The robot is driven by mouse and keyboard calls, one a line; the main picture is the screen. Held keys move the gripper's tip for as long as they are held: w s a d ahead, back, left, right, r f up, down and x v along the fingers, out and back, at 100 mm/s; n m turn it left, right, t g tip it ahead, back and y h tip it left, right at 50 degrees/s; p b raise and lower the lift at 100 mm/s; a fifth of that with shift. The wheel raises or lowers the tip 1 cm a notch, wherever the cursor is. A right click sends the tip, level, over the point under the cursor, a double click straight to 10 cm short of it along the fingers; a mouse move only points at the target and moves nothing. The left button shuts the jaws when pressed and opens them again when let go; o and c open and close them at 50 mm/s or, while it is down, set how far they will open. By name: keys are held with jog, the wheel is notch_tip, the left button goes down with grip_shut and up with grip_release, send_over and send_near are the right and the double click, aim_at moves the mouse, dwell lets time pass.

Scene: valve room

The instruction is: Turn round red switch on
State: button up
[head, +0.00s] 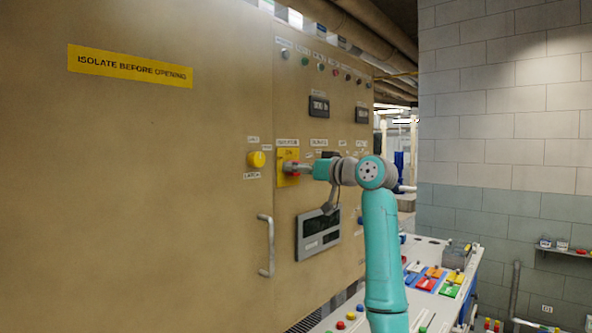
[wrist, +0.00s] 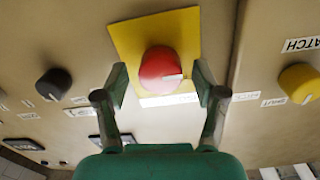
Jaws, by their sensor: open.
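The round red switch (wrist: 160,69) sits on a yellow plate (wrist: 186,36) on the tan cabinet front. A white pointer mark shows on the switch in the wrist view. My gripper (wrist: 160,80) is open, with one finger on each side of the switch and a visible gap to it on both sides. In the head view the yellow plate (head: 285,157) is at the cabinet's middle, and my gripper (head: 299,169) reaches it from the right, hiding most of the switch. I cannot tell whether the fingertips touch the plate.
A yellow knob (head: 256,160) sits left of the plate, above a door handle (head: 267,245). A black knob (wrist: 53,84) is on the other side in the wrist view. A grey display panel (head: 318,235) is below. A sloped console (head: 430,285) stands at the right.

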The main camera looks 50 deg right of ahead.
jog(key=shift+w, duration=0.6)
jog(key=c, duration=1.1)
jog(key=shift+c, duration=0.2)
